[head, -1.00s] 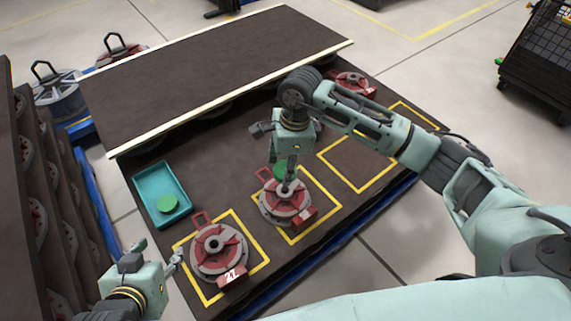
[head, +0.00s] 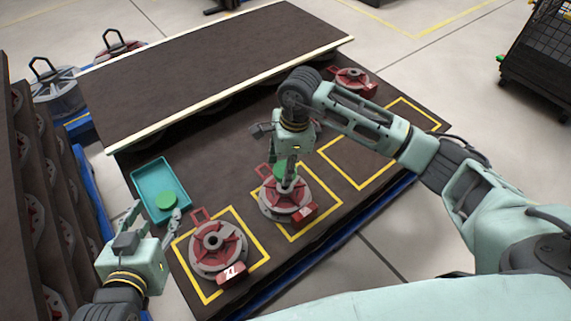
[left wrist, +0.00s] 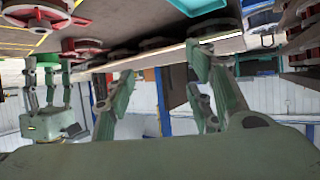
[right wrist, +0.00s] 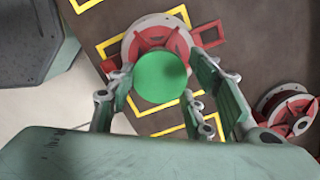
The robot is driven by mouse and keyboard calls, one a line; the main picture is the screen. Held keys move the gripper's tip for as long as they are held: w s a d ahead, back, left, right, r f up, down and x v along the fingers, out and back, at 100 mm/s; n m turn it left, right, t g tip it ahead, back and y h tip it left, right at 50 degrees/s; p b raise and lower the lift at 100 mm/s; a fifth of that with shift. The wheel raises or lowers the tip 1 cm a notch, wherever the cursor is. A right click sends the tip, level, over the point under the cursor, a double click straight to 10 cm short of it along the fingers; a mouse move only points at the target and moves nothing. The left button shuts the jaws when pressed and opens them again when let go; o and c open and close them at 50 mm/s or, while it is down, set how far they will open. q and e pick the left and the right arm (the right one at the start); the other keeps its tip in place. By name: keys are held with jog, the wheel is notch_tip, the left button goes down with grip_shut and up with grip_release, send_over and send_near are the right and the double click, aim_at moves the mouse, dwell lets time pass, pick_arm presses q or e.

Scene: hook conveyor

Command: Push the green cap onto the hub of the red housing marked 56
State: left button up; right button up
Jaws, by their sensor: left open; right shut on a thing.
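My right gripper (head: 288,182) is shut on a green cap (head: 280,169) and holds it over the middle red housing (head: 285,207). In the right wrist view, the cap (right wrist: 161,77) sits between the fingers and covers part of the housing (right wrist: 150,40), including its hub. Whether cap and hub touch cannot be told. This housing's label (head: 305,214) is too small to read. Another red housing (head: 218,245) stands at the left; its label (head: 230,273) is unclear. My left gripper (head: 153,214) is open and empty beside the teal tray.
A third red housing (head: 352,78) stands at the back right. The yellow-outlined square (head: 360,158) right of the middle housing is empty. A dark conveyor belt (head: 215,70) with a pale edge runs behind.

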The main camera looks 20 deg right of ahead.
jog(key=shift+f+b, duration=0.35)
jog(key=shift+f, duration=0.2)
jog(key=shift+f+b, duration=0.3)
jog(key=shift+f, duration=0.15)
jog(key=shift+f+b, duration=0.3)
jog(key=shift+f, duration=0.1)
pick_arm(q)
jog(key=shift+w+d+r+t+h, duration=1.35)
jog(key=shift+r+t, duration=1.85)
jog(key=shift+r, duration=2.5)
pick_arm(e)
jog(key=shift+f+b, duration=0.3)
jog(key=shift+f, duration=0.15)
jog(key=shift+f+b, duration=0.3)
jog(key=shift+f, duration=0.15)
jog(key=shift+f+b, duration=0.3)
jog(key=shift+f, duration=0.1)
jog(key=shift+f+b, duration=0.3)
jog(key=shift+f, duration=0.15)
pick_arm(q)
jog(key=s+r+t+h, duration=0.1)
jog(key=s+r+t, duration=0.3)
jog(key=r, duration=0.6)
jog(key=shift+r+m+t, duration=0.2)
jog(key=shift+m+t, duration=0.1)
jog(key=shift+t, duration=0.9)
pick_arm(e)
jog(key=shift+f, duration=0.3)
pick_arm(q)
jog(key=shift+h, duration=0.25)
